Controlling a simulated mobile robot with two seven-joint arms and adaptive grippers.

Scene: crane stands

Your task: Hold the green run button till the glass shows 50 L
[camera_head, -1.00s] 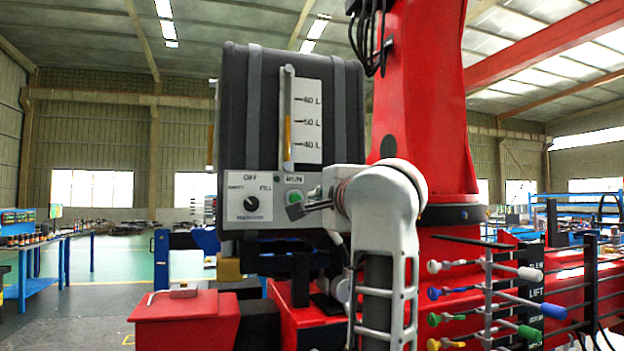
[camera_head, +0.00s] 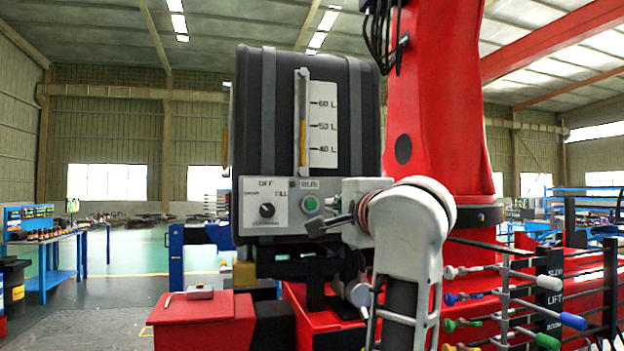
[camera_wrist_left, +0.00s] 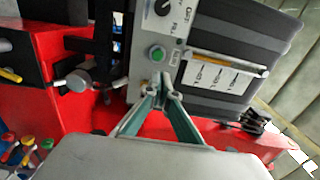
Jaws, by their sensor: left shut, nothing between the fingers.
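The green run button (camera_head: 310,203) sits on the grey panel under the dark tank (camera_head: 255,110), below its RUN label. It also shows unobstructed in the left wrist view (camera_wrist_left: 157,54). The sight glass (camera_head: 303,120) stands beside a scale (camera_head: 323,125) marked 60, 50 and 40 L. The top of its amber column appears near or slightly above the 50 L mark. My left gripper (camera_head: 316,226) is shut and empty, its tips just below the button in the head view. In the left wrist view its tips (camera_wrist_left: 163,90) appear apart from the button.
A black selector knob (camera_head: 267,210) is left of the button, with OFF and FILL labels. The red crane column (camera_head: 430,110) rises at right. Several coloured levers (camera_head: 500,300) stand at lower right. A red box (camera_head: 203,320) is below left. Open floor lies further left.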

